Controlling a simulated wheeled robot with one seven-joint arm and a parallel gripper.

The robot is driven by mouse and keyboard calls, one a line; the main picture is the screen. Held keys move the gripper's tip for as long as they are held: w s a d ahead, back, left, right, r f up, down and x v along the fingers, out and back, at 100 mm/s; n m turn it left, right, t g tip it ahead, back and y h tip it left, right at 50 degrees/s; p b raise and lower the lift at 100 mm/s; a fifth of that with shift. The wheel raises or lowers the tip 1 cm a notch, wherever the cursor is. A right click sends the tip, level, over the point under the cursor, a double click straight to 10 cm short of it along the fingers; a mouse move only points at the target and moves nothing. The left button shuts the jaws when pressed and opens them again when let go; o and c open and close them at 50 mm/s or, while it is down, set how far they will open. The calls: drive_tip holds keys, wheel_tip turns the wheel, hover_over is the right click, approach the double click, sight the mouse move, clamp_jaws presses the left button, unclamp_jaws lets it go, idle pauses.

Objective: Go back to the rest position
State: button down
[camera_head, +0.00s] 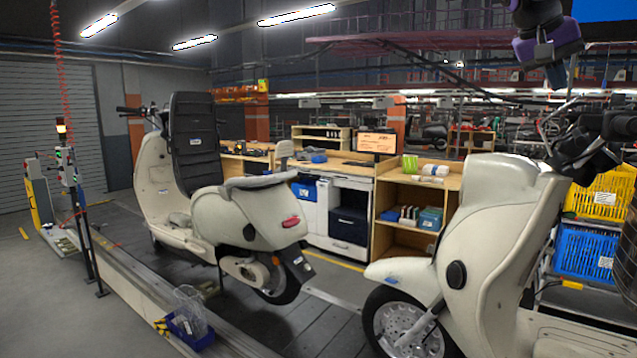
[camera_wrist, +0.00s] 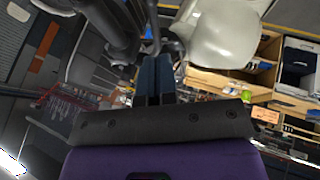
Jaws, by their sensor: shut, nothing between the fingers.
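My gripper (camera_head: 556,76) hangs at the upper right of the head view, above the front scooter, on my purple wrist. In the wrist view my dark fingers (camera_wrist: 155,78) are together with nothing between them. The cream front scooter (camera_head: 497,235) stands at the right of the head view, with its handlebar below and to the right of my gripper. A cream scooter body (camera_wrist: 225,35) shows at the top of the wrist view. A second cream scooter (camera_head: 245,210) with a black seat back stands farther left on the conveyor.
A blue bin (camera_head: 190,338) with a clear container sits on the conveyor's near edge. Wooden shelves (camera_head: 412,190) and a monitor (camera_head: 376,143) stand behind. Yellow (camera_head: 604,195) and blue crates (camera_head: 583,252) are at the right. The floor at the lower left is clear.

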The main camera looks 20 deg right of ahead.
drive_tip(key=s+a+f+n+t+y, duration=0.1)
drive_tip(key=s+a+f+n+y, duration=0.1)
drive_tip(key=s+a+f, duration=0.3)
drive_tip(key=s+a+f+n+t+y, duration=0.2)
drive_tip(key=s+a+f+n, duration=0.2)
drive_tip(key=a+f, duration=0.8)
drive_tip(key=s+a+f+n+t+y, duration=0.2)
drive_tip(key=s+a+f, duration=0.4)
drive_tip(key=a+f, duration=0.2)
drive_tip(key=shift+a+f+n+y, duration=0.3)
drive_tip(key=shift+a+n+y, duration=0.1)
drive_tip(key=shift+a, duration=0.5)
